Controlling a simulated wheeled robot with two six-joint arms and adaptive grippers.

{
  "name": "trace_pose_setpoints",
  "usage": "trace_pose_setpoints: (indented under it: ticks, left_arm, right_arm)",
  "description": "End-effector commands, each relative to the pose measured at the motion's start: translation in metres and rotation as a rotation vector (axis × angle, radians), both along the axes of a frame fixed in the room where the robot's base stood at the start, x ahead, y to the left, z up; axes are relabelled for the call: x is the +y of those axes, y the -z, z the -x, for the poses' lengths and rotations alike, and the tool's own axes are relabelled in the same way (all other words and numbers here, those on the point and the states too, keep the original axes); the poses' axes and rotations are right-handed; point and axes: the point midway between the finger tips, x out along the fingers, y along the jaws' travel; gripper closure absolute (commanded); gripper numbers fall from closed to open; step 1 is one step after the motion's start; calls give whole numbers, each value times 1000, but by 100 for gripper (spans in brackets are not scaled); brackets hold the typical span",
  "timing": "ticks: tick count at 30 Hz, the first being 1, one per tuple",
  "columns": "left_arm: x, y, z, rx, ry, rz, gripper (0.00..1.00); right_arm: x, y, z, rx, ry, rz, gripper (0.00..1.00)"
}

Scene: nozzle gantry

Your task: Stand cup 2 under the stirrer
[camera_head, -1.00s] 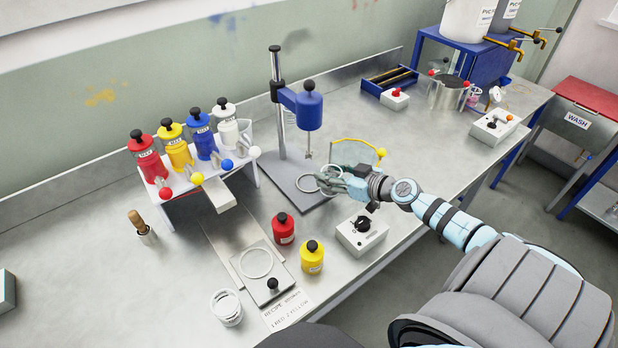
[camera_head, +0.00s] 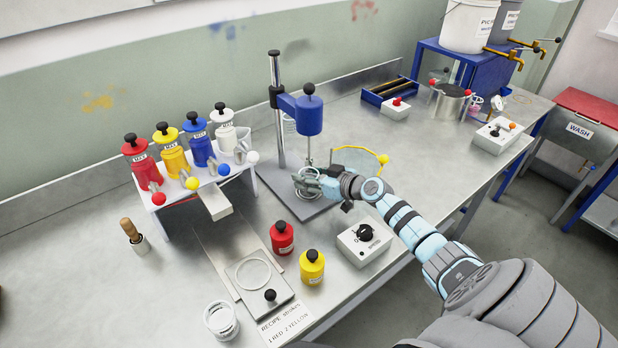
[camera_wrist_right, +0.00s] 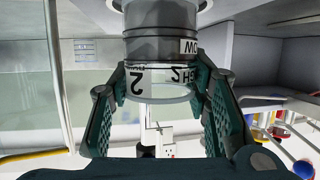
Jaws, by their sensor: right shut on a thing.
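Cup 2 (camera_wrist_right: 158,82) is a clear cup with a "2" label, seen upside down in the right wrist view. My right gripper (camera_wrist_right: 160,88) is shut on it, with one green finger on each side. In the head view the right gripper (camera_head: 312,184) is low over the stirrer's grey base plate (camera_head: 318,210), below the shaft. Its fingers largely hide the cup, and I cannot tell whether the cup touches the plate. The stirrer (camera_head: 309,116) has a blue motor head on a post with a thin shaft pointing down. My left gripper is not in view.
A yellow-rimmed clear guard (camera_head: 358,158) stands just behind my right wrist. A control box with a black knob (camera_head: 364,244) is in front of it. Red (camera_head: 282,238) and yellow (camera_head: 312,267) bottles stand left of that box. The dispenser rack (camera_head: 208,186) is farther left.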

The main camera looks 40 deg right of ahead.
Motion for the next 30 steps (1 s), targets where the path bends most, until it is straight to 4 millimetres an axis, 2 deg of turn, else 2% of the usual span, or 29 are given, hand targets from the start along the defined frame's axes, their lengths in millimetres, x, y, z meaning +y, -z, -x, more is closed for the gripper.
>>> trace_pose_setpoints:
  ticks: [2,3,6,17,19,23,28,30]
  left_arm:
    - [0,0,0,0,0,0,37]
    - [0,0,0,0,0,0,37]
    - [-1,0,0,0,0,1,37]
    - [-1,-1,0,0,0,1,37]
    - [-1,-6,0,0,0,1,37]
    - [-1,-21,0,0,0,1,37]
    - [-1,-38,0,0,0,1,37]
    - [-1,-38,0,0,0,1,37]
  right_arm:
    - [0,1,0,0,0,0,92]
    - [0,2,0,1,0,1,53]
    - [0,2,0,0,0,1,37]
    - [0,-1,0,0,0,1,36]
    - [-2,-4,6,2,2,2,36]
    - [-5,-14,28,4,0,3,36]
    - [-12,-30,70,7,-3,4,36]
    - [-15,-34,89,7,-5,6,36]
